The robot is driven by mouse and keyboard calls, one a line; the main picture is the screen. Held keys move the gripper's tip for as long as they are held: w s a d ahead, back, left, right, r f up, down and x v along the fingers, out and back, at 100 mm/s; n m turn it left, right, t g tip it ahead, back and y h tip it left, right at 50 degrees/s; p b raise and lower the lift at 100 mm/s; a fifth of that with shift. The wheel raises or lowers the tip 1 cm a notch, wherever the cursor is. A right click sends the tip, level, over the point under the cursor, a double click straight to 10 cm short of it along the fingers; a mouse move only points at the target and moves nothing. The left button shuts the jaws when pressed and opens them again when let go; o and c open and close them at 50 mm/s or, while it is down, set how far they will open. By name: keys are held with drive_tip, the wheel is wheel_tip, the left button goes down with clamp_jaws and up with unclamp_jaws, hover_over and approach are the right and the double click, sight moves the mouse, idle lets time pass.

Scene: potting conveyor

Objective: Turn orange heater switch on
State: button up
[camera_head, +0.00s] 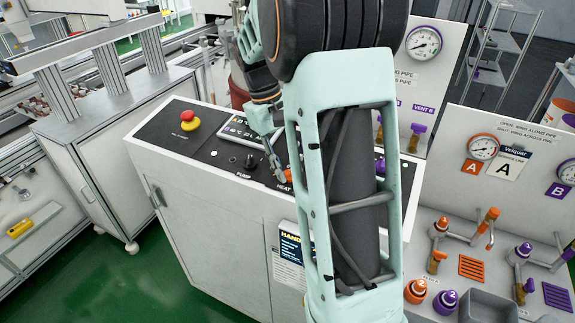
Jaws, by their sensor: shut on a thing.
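The orange heater switch (285,176) is on the dark top of the white control console (205,215), by a label that reads HEAT. My gripper (278,168) reaches down to it from above and is shut on it. The fingers hide part of the switch, and its exact angle is hard to tell. My own arm covers the console to the right of the switch.
A red and yellow emergency button (190,120), a screen (238,128) and a pump knob (250,162) share the console top. Right are gauge boards (492,165), orange and purple valves, and a grey bin (487,306). The green floor (125,275) is clear at front left.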

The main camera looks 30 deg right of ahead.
drive_tip(key=o, duration=1.2)
drive_tip(key=shift+c, duration=0.2)
drive_tip(key=v, duration=1.2)
drive_tip(key=shift+a, duration=0.1)
